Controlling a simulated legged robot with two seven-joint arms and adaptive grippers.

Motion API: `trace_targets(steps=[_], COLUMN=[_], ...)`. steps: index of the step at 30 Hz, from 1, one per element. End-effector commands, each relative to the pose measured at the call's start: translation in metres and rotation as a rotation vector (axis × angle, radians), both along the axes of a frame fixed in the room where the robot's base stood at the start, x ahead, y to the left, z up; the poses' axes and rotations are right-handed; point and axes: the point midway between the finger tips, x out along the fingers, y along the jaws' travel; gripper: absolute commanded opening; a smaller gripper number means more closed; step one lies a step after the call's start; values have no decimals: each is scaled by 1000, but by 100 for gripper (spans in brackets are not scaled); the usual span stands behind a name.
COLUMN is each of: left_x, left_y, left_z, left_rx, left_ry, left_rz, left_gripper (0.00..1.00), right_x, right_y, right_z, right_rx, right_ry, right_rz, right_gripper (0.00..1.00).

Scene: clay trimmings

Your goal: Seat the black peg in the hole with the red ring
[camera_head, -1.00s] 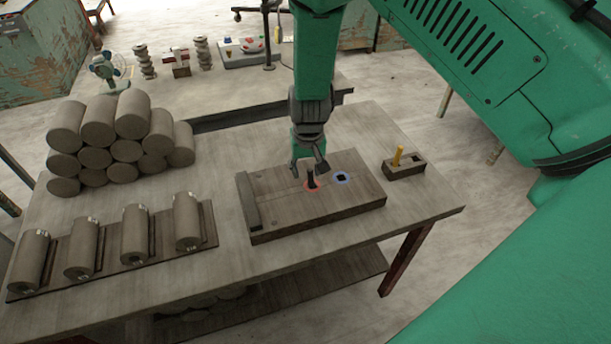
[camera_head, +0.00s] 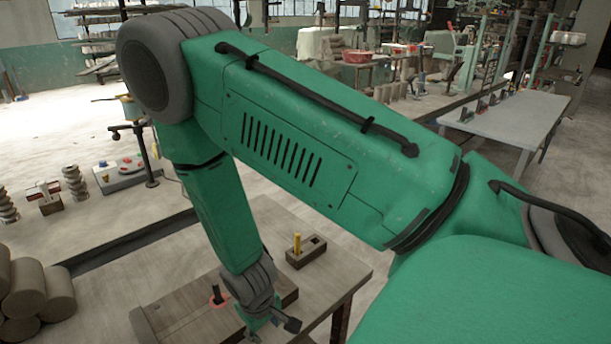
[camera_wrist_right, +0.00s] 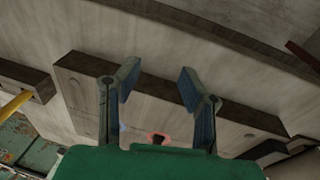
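The black peg (camera_head: 217,291) stands upright at the red ring (camera_head: 212,301) on the wooden board (camera_head: 180,311) in the head view. How deep it sits I cannot tell. The red ring also shows in the right wrist view (camera_wrist_right: 160,135), partly cut off by my green gripper body. My right gripper (camera_head: 273,330) is to the right of the peg and nearer the camera, apart from it. In the right wrist view its two fingers (camera_wrist_right: 158,82) are spread with nothing between them. The blue ring (camera_wrist_right: 122,127) is mostly hidden behind a finger. My left gripper is not in view.
A small wooden block (camera_head: 306,254) with a yellow peg (camera_head: 297,242) stands behind the board. Clay rolls (camera_head: 35,292) are stacked at the left. My right arm covers much of the head view. The table's right part is clear.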

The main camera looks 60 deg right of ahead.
Motion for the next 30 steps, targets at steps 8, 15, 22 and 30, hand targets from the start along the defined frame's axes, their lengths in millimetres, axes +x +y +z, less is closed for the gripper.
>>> trace_targets(steps=[8,15,22,30], left_x=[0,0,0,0], left_y=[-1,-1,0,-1], left_z=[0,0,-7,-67], left_rx=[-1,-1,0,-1], left_ry=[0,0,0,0], left_rz=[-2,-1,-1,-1], left_gripper=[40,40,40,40], right_x=[-138,-147,-147,-145], right_y=[38,49,44,43], right_z=[-39,-37,-45,-106], right_rx=[109,126,131,130], right_ry=[32,22,21,23], right_rz=[211,232,231,230], right_gripper=[35,35,35,35])
